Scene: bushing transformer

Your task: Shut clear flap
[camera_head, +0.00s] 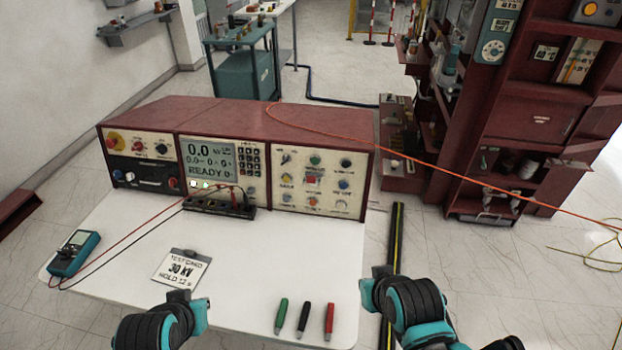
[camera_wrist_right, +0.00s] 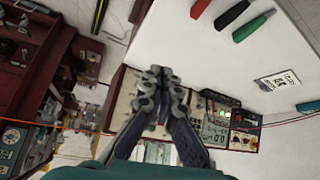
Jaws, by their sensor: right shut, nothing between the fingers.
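The red test console (camera_head: 225,112) stands at the back of the white table. Its right panel (camera_head: 314,205) has knobs and a red button (camera_head: 312,180). I cannot make out a clear flap, or how it stands, at this size. My right gripper (camera_head: 372,284) is at the table's right front edge, well short of the panel. In the right wrist view its fingers (camera_wrist_right: 157,72) are shut and empty, and they hide part of the console panel (camera_wrist_right: 124,100). My left gripper (camera_head: 190,303) is low over the table's front left; its fingers cannot be made out.
Green, black and red pens (camera_head: 304,318) lie at the table's front. A test card (camera_head: 181,269), a teal meter (camera_head: 75,252) with leads and a black terminal strip (camera_head: 219,203) are further left. A red cabinet (camera_head: 490,130) stands at right. An orange cable (camera_head: 450,168) crosses from the console.

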